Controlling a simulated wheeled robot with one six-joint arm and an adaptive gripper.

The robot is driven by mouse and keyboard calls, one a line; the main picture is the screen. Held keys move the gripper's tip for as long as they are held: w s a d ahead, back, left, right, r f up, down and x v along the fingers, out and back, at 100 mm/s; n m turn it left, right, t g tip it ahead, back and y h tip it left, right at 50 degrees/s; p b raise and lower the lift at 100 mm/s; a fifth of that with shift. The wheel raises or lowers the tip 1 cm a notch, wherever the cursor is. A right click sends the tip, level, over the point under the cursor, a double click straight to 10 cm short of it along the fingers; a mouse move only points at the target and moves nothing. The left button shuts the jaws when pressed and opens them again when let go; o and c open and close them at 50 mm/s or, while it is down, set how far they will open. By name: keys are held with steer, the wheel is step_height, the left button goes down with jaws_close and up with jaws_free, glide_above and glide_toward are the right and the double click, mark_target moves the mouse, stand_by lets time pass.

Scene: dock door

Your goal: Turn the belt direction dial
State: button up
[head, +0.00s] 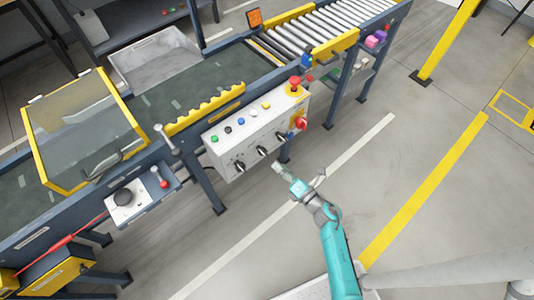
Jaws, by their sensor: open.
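A white control panel (257,127) is mounted on the conveyor's near side. Its front face carries three black dials: a left one (239,166), a middle one (262,151) and a right one (281,138). A red rotary switch (300,124) sits at the panel's right end. A larger black knob (123,197) is on a separate white box further left. The labels are too small to read, so I cannot tell which is the belt direction dial. My gripper (279,168) is open and empty, below and in front of the panel, apart from the dials.
The panel top has several coloured buttons and a red emergency stop (294,84). A lever (164,138) and a yellow-framed clear guard (85,130) stand to the left. Conveyor legs reach the floor below the panel. The floor (400,165) on the right is clear.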

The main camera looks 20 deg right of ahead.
mark_target(268, 155)
steer(key=x, duration=0.8)
steer(key=shift+w, duration=0.1)
jaws_close()
